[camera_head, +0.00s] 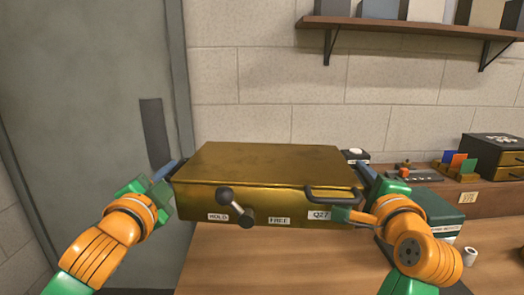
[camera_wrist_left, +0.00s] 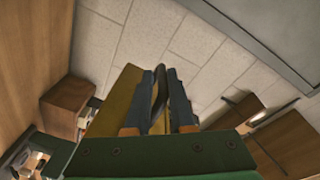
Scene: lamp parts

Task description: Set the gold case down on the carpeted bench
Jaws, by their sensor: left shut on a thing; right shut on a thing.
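The gold case (camera_head: 265,165) is held up level between my two grippers. Its front has a dark lever with a ball end, a dark handle and labels "HOLD", "FREE" and "Q27". My left gripper (camera_head: 166,174) is shut at the case's left end. In the left wrist view, its fingers (camera_wrist_left: 163,78) close around a dark handle on the gold side. My right gripper (camera_head: 367,178) is shut at the right end, its fingers partly hidden by the case. Below is a brown, wood-looking surface (camera_head: 290,265); I see no clear carpet on it.
At the right stand a green box (camera_head: 438,212), a small white cup (camera_head: 469,256), a dark drawer box (camera_head: 497,155) and a tray of small items (camera_head: 405,170). A wall shelf (camera_head: 410,27) hangs above. A grey door (camera_head: 90,110) is at left. The front surface is clear.

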